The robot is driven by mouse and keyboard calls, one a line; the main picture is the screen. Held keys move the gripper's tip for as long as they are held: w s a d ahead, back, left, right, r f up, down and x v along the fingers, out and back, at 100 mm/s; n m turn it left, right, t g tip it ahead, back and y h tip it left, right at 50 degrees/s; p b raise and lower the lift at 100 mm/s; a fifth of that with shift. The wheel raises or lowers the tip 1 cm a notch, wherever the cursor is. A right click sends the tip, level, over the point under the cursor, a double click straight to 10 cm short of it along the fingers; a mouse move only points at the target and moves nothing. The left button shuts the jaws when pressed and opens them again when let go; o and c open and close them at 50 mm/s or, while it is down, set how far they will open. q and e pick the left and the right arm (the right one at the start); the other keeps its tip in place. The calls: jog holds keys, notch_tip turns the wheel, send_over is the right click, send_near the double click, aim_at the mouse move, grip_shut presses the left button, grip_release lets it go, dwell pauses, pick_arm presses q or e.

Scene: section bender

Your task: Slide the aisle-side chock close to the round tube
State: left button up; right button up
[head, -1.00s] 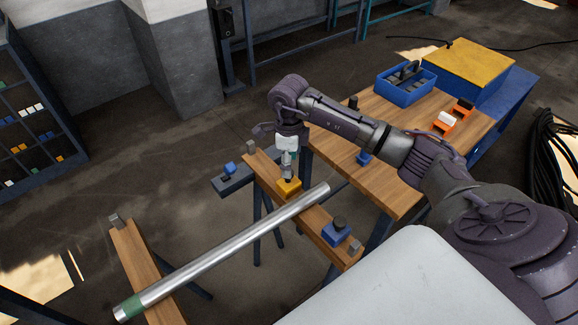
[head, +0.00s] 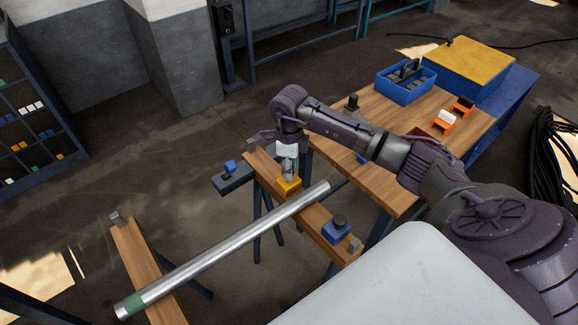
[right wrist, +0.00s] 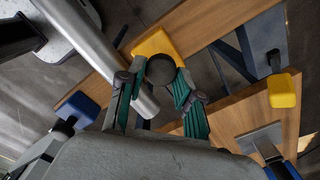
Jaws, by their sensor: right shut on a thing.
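A yellow chock (head: 289,187) with a dark round knob sits on the wooden top of the far trestle (head: 257,163). The round steel tube (head: 225,248) with a green end lies across both trestles. The yellow chock is close beside the tube, on its far side; I cannot tell if they touch. A blue chock (head: 336,231) with a dark knob sits on the tube's other side. My right gripper (head: 288,178) is shut on the yellow chock's knob; the right wrist view shows the yellow chock (right wrist: 157,42) with its knob between the fingers. My left gripper is out of view.
A workbench (head: 385,185) stands to the right, with a blue tote (head: 405,84) and orange holders (head: 443,122). The near trestle (head: 140,260) carries the tube's green end. A small grey end stop (head: 354,245) stands near the far trestle's end. Open floor lies at left.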

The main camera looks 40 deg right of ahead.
jog(key=shift+s+d, duration=0.1)
jog(key=shift+s, duration=0.55)
jog(key=o, duration=0.9)
jog(key=shift+w, duration=0.1)
jog(key=shift+c, duration=0.2)
jog(key=shift+r, duration=0.1)
notch_tip(320, 180, up, 12)
